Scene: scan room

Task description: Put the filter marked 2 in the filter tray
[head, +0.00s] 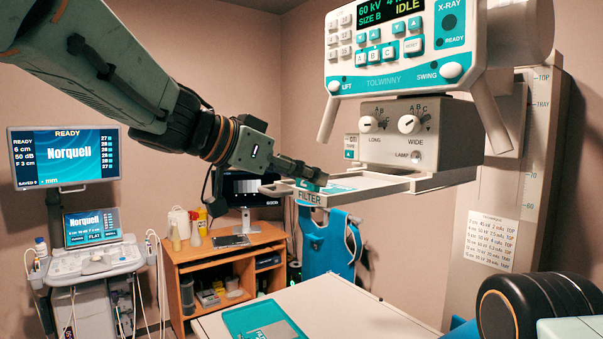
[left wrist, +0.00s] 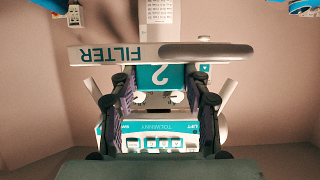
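The filter marked 2 (left wrist: 162,77) has a teal tab with a white 2, between my left fingertips in the left wrist view. Its teal plate (head: 338,187) lies at the filter tray (head: 385,189), a flat holder under the collimator head with a FILTER label. My left gripper (head: 310,176) reaches in from the left at the tray's front end. Its fingers (left wrist: 163,85) lie against both sides of the tab and look shut on it. I cannot tell whether the plate rests fully on the tray. My right gripper is not in view.
The X-ray control head (head: 400,45) hangs just above the tray, with collimator knobs (head: 408,124) below it. A teal tray (head: 240,318) lies on the white table (head: 335,310). A wooden desk (head: 190,268) and an ultrasound cart (head: 95,262) stand at the left.

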